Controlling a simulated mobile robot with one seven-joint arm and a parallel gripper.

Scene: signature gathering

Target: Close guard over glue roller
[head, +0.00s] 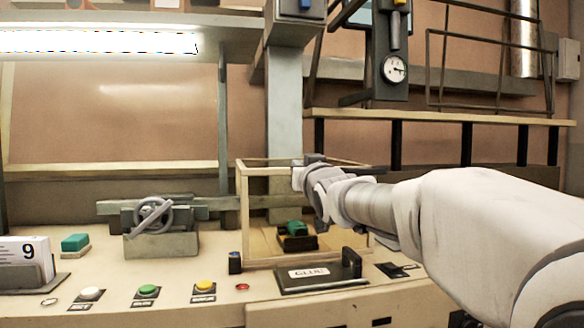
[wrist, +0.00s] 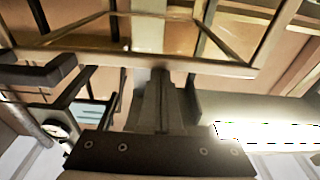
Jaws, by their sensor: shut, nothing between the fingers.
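The guard (head: 241,210) is a box-shaped frame with pale bars and clear panes, on the bench at the middle of the head view. Inside it, behind the front pane, a dark device with a green top (head: 294,228) is visible, likely the glue roller. A dark plate labelled GLUE (head: 322,275) with a black upright handle lies in front. My gripper is at the guard's upper part, its fingers hard to make out in the head view. In the wrist view my gripper (wrist: 162,75) is shut and empty, close to pale frame bars (wrist: 200,58). Contact cannot be told.
A handwheel device (head: 155,222) stands left of the guard. White, green and yellow buttons (head: 148,290) line the bench front. A green-topped block (head: 75,243) and a number 9 card (head: 22,262) are at far left. A grey post (head: 284,110) rises behind the guard.

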